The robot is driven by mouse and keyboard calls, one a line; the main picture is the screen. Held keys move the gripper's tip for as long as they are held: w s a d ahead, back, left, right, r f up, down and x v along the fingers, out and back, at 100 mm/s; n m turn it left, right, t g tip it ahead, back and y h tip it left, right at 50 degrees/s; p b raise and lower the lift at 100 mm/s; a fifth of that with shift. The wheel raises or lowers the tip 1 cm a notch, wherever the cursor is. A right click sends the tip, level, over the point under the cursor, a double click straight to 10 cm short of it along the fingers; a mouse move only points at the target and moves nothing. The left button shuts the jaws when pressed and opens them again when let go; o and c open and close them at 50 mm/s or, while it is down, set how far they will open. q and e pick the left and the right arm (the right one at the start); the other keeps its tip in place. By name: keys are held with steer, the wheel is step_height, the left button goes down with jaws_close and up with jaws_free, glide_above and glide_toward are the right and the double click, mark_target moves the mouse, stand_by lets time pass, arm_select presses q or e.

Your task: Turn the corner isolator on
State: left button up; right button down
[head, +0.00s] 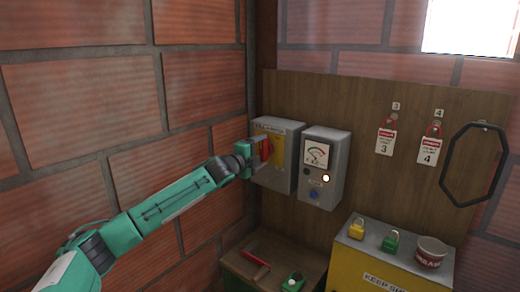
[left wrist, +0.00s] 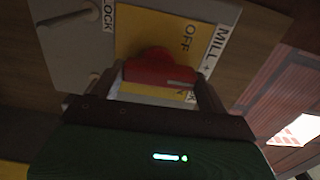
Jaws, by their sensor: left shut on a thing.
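The corner isolator is a grey box (head: 290,178) with a yellow front plate (head: 278,150), on the wooden board near the wall corner. Its red handle (head: 265,150) shows in front of the plate. My left gripper (head: 258,154) is at the handle. In the left wrist view, the left gripper (left wrist: 160,80) is shut on the red handle (left wrist: 158,68), with a finger on each side. The word OFF is readable on the yellow plate (left wrist: 140,30), beside a MILL label (left wrist: 216,48). The handle's exact setting cannot be told. My right gripper is not in view.
A grey meter box (head: 338,165) with a dial and a lit lamp stands just right of the isolator. Red tags (head: 386,140) and a black hoop (head: 475,165) hang further right. Below are a yellow cabinet (head: 375,272) with padlocks and a low wooden bench (head: 240,264).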

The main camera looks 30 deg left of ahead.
arm_select(q)
steer(key=shift+d+f+m, duration=0.1)
steer(key=shift+f+m, duration=0.05)
steer(key=shift+m, duration=0.15)
steer(key=o, duration=1)
steer(key=shift+s, duration=0.1)
